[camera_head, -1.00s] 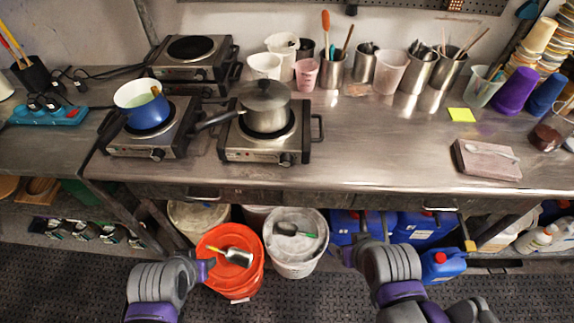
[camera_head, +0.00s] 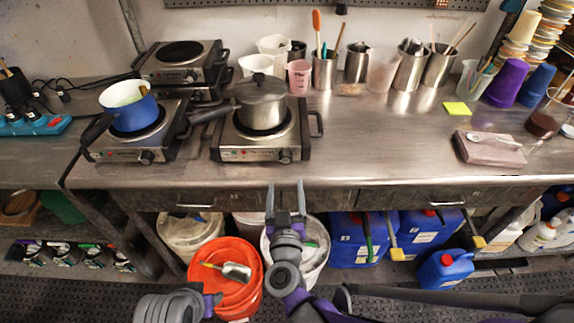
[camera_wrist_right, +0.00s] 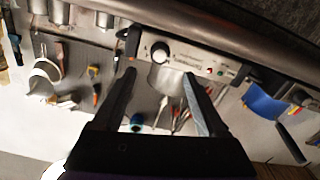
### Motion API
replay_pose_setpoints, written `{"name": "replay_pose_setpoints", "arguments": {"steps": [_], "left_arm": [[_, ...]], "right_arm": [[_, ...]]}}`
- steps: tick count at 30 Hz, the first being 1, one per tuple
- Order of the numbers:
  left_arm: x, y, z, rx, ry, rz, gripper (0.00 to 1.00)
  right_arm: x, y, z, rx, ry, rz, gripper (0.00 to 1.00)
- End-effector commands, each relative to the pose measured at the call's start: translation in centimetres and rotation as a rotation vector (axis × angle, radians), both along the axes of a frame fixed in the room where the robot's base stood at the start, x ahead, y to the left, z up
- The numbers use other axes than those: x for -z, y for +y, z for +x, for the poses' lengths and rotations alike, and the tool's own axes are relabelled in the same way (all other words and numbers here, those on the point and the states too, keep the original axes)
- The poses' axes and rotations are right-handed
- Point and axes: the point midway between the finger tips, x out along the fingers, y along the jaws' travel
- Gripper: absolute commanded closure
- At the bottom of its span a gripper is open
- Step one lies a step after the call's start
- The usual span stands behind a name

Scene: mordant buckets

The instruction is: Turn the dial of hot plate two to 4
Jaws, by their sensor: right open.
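The hot plate with the grey lidded pot (camera_head: 262,103) stands near the bench front; its front dial (camera_head: 285,156) faces me. The number labels and dial setting are too small to read. A second hot plate (camera_head: 118,156) to its left carries a blue pot (camera_head: 130,112) and has its own dial (camera_head: 147,157). My right gripper (camera_head: 286,188) is open and empty, just below and in front of the middle dial. In the right wrist view the dial (camera_wrist_right: 160,52) shows beyond the gap between the open fingers (camera_wrist_right: 160,76). My left gripper (camera_head: 212,300) is low left, its fingers unclear.
Two stacked hot plates (camera_head: 182,62) stand behind. The grey pot's handle (camera_head: 208,115) sticks out leftward. Cups and metal beakers line the back. The bench edge (camera_head: 400,181) and drawers lie near my right gripper. Orange (camera_head: 225,250) and white buckets stand below. The bench's right middle is mostly clear.

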Motion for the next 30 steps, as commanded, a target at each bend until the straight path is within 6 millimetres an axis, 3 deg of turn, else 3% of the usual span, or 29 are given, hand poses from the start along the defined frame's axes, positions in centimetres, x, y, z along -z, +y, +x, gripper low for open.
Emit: {"name": "replay_pose_setpoints", "arguments": {"steps": [9, 15, 27, 30], "left_arm": [[-0.4, 0.0, 0.0, 0.000, -0.001, 0.000, 0.50], [-0.5, 0.0, 0.0, 0.000, -0.002, 0.000, 0.50], [-0.5, 0.0, 0.0, 0.000, -0.002, 0.000, 0.50], [-0.5, 0.0, 0.0, 0.000, -0.002, 0.000, 0.50]], "right_arm": [[-0.1, -0.1, 6.1, 0.002, 0.000, -0.001, 0.25], [-0.1, -0.1, 8.6, 0.000, 0.000, -0.001, 0.25], [-0.1, -0.1, 9.3, -0.001, 0.000, 0.000, 0.25], [-0.1, -0.1, 9.3, -0.001, 0.000, 0.000, 0.43]]}}
